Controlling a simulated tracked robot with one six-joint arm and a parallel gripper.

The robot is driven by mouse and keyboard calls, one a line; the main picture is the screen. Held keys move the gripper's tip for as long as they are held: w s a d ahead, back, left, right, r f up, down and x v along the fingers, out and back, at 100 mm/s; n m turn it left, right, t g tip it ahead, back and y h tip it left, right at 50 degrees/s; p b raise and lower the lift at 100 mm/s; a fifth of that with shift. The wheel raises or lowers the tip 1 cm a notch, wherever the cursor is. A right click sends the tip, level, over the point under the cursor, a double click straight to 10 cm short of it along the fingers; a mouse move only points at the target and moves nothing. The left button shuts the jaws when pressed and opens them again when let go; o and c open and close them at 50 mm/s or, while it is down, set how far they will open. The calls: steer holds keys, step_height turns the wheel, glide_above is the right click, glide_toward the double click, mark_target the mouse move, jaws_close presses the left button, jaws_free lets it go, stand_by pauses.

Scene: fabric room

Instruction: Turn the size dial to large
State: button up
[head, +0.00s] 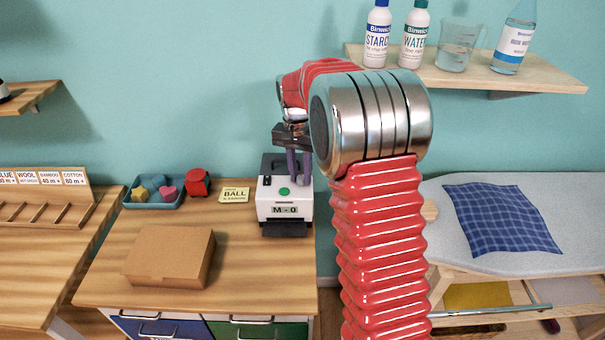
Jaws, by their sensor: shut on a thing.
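A white and dark machine (268,212) stands at the back right of the wooden table. A green button (284,191) is on its front slope, and its small display (285,210) reads "M - 0". My gripper (299,180) points down at the right part of the machine's top, with its dark purple fingers close together. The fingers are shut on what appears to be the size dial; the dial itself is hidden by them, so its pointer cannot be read.
A cardboard box (165,262) lies at the table's front left. A blue tray (133,203) with colored shapes, a red object (197,182) and a yellow "BALL" card (234,195) are left of the machine. A shelf (470,76) with bottles is at the upper right.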

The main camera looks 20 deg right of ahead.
mark_target(301, 175)
steer(key=m, duration=0.5)
steer(key=shift+d+m, duration=0.2)
steer(key=shift+m, duration=0.1)
steer(key=m, duration=0.5)
steer(key=shift+m, duration=0.4)
steer(key=o, duration=1)
steer(key=shift+y, duration=0.3)
steer(key=shift+o, duration=0.2)
steer(key=shift+a+r, duration=0.1)
steer(key=shift+w+r, duration=0.1)
steer(key=shift+r, duration=0.15)
step_height(301, 175, up, 13)
steer(key=shift+w, duration=0.3)
